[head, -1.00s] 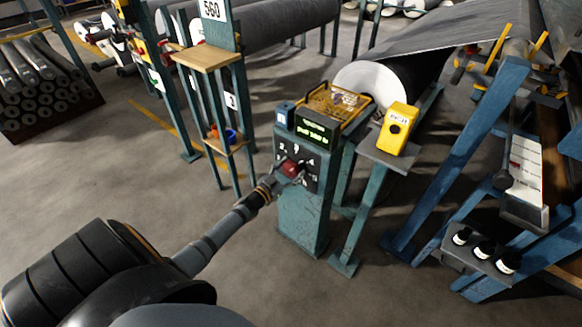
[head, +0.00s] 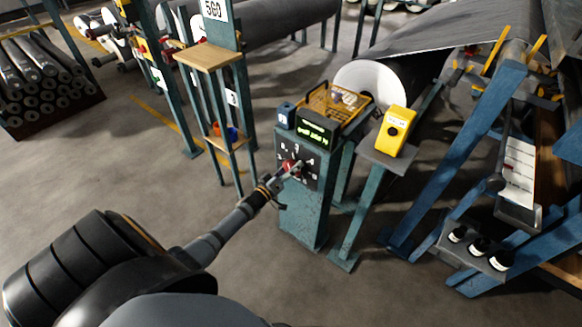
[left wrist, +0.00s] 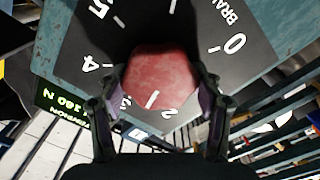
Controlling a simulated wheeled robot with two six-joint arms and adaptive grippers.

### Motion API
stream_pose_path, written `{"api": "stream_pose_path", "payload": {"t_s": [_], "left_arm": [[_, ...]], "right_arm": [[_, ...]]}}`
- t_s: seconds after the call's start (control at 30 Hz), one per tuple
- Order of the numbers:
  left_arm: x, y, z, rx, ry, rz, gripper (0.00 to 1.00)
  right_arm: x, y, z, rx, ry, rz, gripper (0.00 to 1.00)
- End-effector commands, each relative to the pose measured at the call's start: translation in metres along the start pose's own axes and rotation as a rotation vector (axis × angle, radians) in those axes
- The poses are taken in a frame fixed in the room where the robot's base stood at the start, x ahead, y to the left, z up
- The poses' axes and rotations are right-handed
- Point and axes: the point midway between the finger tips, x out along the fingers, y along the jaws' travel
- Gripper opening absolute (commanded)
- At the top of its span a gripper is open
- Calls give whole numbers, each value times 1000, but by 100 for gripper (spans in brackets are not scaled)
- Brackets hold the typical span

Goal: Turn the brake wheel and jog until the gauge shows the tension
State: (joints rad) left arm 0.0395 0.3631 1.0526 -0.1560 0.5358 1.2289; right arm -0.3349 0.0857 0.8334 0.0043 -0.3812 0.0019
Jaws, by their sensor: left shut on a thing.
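The brake wheel is a red knob (left wrist: 160,75) on a black dial numbered in white, on the front of a teal post (head: 305,215). My left gripper (head: 291,167) is shut on it, one finger on each side in the left wrist view. The knob's white mark points near the 2, and part of the dial is hidden. The tension gauge is a dark display (head: 317,127) on the post. In the left wrist view its green text (left wrist: 62,107) appears to read 160 N. A yellow jog box (head: 394,130) with a black button stands right of the post. My right gripper is not in view.
A large grey roll (head: 370,84) lies behind the post. Blue frame beams (head: 460,160) stand on the right. A wooden-shelved stand (head: 208,56) is left of the post.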

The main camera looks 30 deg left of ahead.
Motion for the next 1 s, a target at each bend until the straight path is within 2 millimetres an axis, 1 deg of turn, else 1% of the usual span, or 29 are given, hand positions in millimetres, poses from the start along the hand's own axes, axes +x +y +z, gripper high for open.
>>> {"api": "stream_pose_path", "payload": {"t_s": [0.2,0.4,0.6,0.87,0.9,1.0], "left_arm": [[0,0,0,-98,1,-3,35],[-1,-1,1,-143,1,-3,35],[-1,-1,1,-155,1,-4,35],[-1,-1,1,-154,1,-4,35],[-1,-1,1,-154,1,-4,69],[0,-1,1,-154,1,-4,82]], "right_arm": [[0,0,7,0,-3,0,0],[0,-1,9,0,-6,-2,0],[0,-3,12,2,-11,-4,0],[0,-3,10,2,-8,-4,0],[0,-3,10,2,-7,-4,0],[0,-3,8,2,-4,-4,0]]}}
